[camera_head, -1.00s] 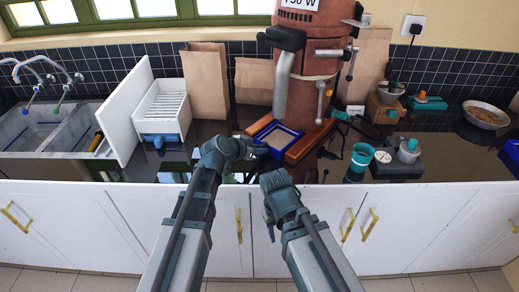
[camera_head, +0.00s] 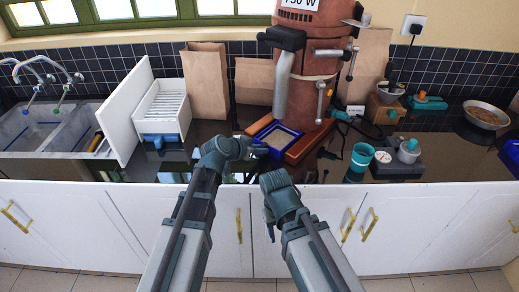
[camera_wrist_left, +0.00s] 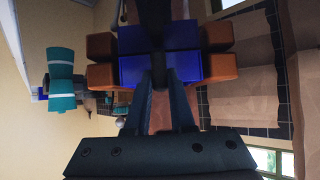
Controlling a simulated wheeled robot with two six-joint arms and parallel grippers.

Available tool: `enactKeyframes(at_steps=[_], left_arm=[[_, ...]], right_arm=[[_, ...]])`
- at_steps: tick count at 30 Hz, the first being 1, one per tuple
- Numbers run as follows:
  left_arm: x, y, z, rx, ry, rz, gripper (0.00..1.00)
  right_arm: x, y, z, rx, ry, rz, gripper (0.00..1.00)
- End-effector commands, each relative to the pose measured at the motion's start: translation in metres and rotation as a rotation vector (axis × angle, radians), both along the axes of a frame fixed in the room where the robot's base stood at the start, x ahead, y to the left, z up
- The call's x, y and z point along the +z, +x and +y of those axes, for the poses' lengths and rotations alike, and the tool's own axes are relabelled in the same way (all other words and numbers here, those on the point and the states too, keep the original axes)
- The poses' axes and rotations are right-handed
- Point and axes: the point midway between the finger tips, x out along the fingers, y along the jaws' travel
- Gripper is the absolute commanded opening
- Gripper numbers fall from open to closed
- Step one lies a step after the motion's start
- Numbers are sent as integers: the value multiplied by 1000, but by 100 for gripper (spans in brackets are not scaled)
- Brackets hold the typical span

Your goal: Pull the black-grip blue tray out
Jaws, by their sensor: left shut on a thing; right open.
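The blue tray (camera_head: 282,150) holds a pale, grainy load and sits in the orange-brown base (camera_head: 303,148) of the roaster. My left gripper (camera_head: 262,150) is at the tray's near left side. In the left wrist view, the blue tray front (camera_wrist_left: 137,68) lies between orange-brown blocks of the base. The fingers of my left gripper (camera_wrist_left: 163,80) come together at it, shut on its black grip, which they mostly hide. My right gripper (camera_head: 269,222) is lower, in front of the counter edge, apart from the tray. It is open and empty.
The roaster drum (camera_head: 310,60) stands over the tray, with a grey chute (camera_head: 283,85) above it. Left are a white rack (camera_head: 163,110) and paper bags (camera_head: 205,80). Right are a teal cup (camera_head: 361,158) and a scale (camera_head: 400,167). The dark counter in front is narrow.

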Motion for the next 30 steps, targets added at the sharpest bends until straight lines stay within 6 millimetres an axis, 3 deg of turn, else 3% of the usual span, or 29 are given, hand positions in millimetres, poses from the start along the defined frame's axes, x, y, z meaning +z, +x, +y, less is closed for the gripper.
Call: enactKeyframes(at_steps=[30], left_arm=[[0, -16, 13, 1, -1, 0, 0]], right_arm=[[0, 0, 0, 0, 0, 0, 50]])
